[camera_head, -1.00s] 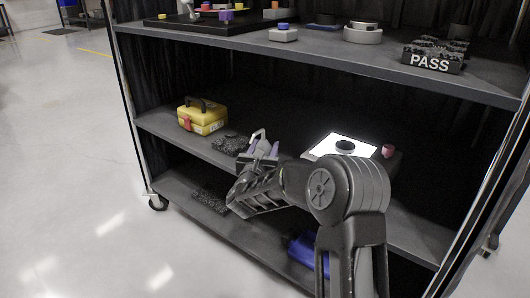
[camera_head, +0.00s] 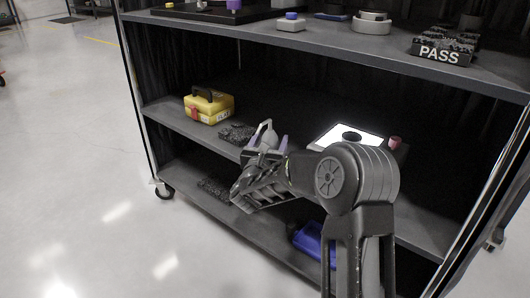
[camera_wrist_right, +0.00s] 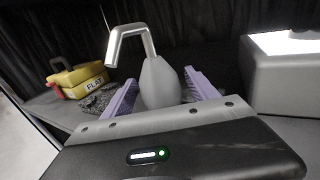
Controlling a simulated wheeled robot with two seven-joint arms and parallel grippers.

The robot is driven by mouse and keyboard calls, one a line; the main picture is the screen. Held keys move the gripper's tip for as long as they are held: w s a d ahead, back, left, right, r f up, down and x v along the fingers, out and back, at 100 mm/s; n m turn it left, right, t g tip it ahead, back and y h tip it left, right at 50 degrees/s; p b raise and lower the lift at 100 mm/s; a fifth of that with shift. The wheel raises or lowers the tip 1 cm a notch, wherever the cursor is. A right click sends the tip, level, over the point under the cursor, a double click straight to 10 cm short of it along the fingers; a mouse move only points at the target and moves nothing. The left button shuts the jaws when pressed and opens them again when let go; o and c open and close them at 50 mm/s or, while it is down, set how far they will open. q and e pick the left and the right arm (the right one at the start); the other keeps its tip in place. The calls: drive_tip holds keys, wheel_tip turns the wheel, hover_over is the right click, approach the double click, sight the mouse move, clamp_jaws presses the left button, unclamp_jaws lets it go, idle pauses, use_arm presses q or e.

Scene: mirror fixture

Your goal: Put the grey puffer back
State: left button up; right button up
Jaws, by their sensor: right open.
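The grey puffer (camera_wrist_right: 160,82), a grey bulb with a bent metallic nozzle, stands upright on the middle shelf (camera_head: 178,118). In the head view, only the puffer's upper part (camera_head: 265,132) shows above my gripper. My right gripper (camera_head: 266,147) is open, with one purple finger on either side of the puffer. In the right wrist view, the fingers (camera_wrist_right: 161,92) flank the bulb, with the left one near its lower side. I cannot tell whether either finger touches it; its base is hidden behind the gripper body. My left gripper is out of view.
On the middle shelf are a yellow case (camera_head: 209,106), a dark foam piece (camera_head: 237,132), and a box with a lit white top (camera_head: 350,133) right of the puffer. A dark red cup (camera_head: 394,143) is beyond it. A blue bin (camera_head: 310,240) is on the bottom shelf.

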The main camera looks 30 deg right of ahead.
drive_tip(key=p+v, duration=0.1)
drive_tip(key=v, duration=0.9)
drive_tip(key=shift+s, duration=0.15)
drive_tip(key=shift+a, duration=0.1)
